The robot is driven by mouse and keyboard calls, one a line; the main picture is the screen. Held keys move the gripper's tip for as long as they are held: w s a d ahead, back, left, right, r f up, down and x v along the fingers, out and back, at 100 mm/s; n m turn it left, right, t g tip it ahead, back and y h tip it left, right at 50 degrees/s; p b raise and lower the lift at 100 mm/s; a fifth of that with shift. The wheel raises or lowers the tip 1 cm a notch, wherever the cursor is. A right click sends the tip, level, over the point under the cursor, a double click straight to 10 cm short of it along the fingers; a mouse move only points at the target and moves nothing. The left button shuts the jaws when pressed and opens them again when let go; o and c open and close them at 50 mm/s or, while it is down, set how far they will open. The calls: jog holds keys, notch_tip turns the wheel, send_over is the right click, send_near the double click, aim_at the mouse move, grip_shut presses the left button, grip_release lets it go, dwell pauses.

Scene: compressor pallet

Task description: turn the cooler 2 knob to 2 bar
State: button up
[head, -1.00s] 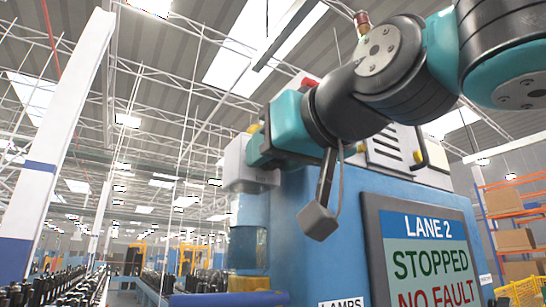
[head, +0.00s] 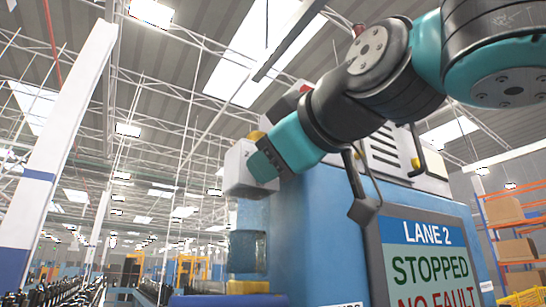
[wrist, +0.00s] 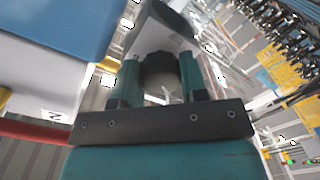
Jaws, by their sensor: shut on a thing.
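In the wrist view my gripper (wrist: 160,80) has its two teal fingers on either side of a dark, ribbed round knob (wrist: 160,62). The fingers are shut on the knob's sides. A grey housing (wrist: 165,24) lies beyond the knob. In the head view the pale grey housing (head: 238,176) stands at the left side of the blue cabinet, with my teal wrist tilted against it. The knob and fingertips cannot be made out there. No pressure scale or pointer can be read.
The blue cabinet (head: 320,240) carries a screen (head: 430,265) reading "LANE 2 STOPPED NO FAULT". A clear bowl (head: 246,250) is below the housing. Orange shelving (head: 505,215) with boxes is at right. A white pillar (head: 65,150) stands at left.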

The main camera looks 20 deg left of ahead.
dwell(0.3)
jog(key=o, duration=0.6)
jog(key=shift+o, duration=0.2)
jog(key=b+v, duration=0.6)
jog(key=v, duration=1.1)
jog(key=shift+s, duration=0.15)
jog(key=shift+d+f, duration=0.15)
